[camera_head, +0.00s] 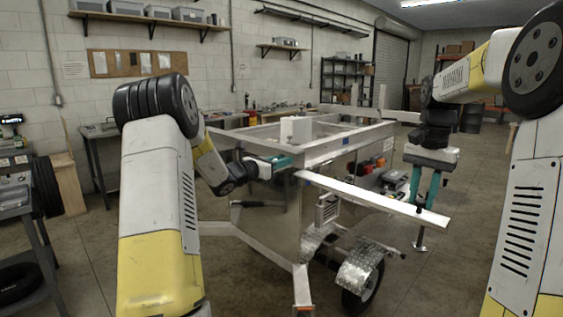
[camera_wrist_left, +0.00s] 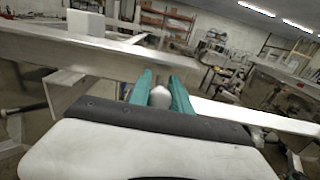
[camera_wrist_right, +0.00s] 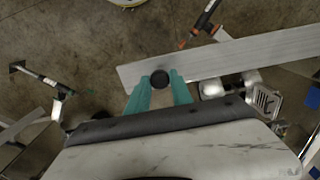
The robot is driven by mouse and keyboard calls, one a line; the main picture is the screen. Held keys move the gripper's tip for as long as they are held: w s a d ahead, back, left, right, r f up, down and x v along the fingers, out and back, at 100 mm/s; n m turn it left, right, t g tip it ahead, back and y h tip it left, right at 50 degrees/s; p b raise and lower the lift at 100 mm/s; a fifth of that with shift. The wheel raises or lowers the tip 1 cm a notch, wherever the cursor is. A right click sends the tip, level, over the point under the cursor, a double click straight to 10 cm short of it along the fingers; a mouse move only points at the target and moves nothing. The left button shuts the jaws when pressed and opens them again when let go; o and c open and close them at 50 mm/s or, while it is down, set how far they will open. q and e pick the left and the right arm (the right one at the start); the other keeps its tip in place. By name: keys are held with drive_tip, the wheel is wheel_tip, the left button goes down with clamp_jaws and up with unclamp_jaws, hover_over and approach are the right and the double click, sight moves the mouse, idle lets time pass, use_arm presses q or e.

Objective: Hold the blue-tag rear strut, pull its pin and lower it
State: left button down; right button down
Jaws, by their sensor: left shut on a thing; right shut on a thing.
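A long flat aluminium bar (camera_head: 375,195), probably the strut, reaches from the trailer's near top edge out to the right and slopes slightly down. It also shows in the left wrist view (camera_wrist_left: 255,115) and the right wrist view (camera_wrist_right: 235,58). No blue tag can be made out on it. My left gripper (camera_head: 284,161) is at the bar's trailer end, shut on a pale rounded knob (camera_wrist_left: 160,97), perhaps the pin. My right gripper (camera_head: 427,205) points down at the bar's outer end, shut on a round black knob (camera_wrist_right: 160,78) there.
The open aluminium trailer (camera_head: 270,213) stands in front of me, with a white block (camera_head: 295,130) on top. Its wheel fender (camera_head: 360,263) is below the bar. A workbench (camera_head: 98,150) and shelves (camera_head: 345,80) line the walls. Floor at right is mostly clear.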

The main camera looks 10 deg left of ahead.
use_arm(q)
drive_tip(key=v, duration=0.3)
drive_tip(key=shift+s+a, duration=0.15)
drive_tip(key=c, duration=1.2)
unclamp_jaws()
drive_tip(key=shift+s, duration=0.1)
drive_tip(key=v, duration=1.2)
use_arm(e)
drive_tip(key=shift+f, duration=0.1)
